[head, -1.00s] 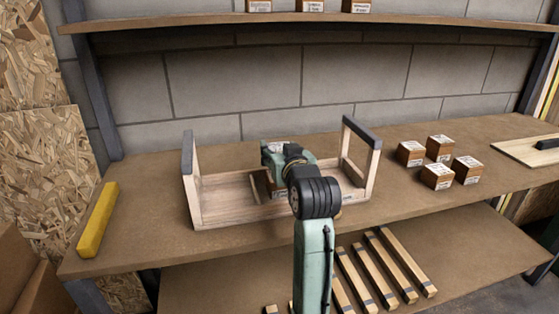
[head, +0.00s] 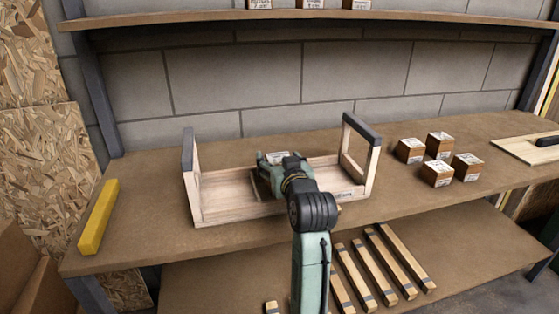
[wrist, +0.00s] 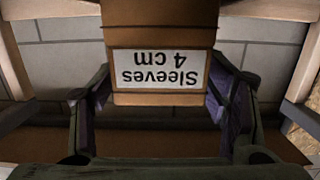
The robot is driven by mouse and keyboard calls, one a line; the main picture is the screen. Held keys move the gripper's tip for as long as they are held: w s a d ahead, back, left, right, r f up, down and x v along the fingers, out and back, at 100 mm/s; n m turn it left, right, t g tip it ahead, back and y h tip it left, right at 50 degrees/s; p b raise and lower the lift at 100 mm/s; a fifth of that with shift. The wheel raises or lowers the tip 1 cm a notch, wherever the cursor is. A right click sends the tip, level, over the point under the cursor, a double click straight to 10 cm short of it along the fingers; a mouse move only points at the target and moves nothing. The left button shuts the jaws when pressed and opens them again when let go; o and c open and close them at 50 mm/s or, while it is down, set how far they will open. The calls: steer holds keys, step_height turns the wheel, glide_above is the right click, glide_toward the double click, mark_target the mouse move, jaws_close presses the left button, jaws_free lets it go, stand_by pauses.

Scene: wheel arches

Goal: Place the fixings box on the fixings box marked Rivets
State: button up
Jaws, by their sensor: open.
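A brown fixings box (wrist: 160,98) with a white label reading "Sleeves 4 cm", upside down in the wrist view, sits between the fingers of my open gripper (wrist: 160,78). Whether either finger touches it is unclear. In the head view my gripper (head: 273,172) is inside the wooden carrier on the bench, and a pale label (head: 276,157) shows by its fingers. Several fixings boxes (head: 437,174) stand grouped on the bench to the right. Their labels are too small to read, so I cannot tell which one is marked Rivets.
The wooden carrier (head: 225,196) has a tall dark-topped upright at each end, on both sides of my gripper. A yellow bar (head: 98,217) lies on the left. More boxes (head: 311,4) stand on the upper shelf. Wooden strips (head: 385,266) lie below. The bench between carrier and boxes is clear.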

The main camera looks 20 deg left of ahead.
steer(key=shift+r, duration=0.2)
steer(key=b+v, duration=0.1)
steer(key=v, duration=1.1)
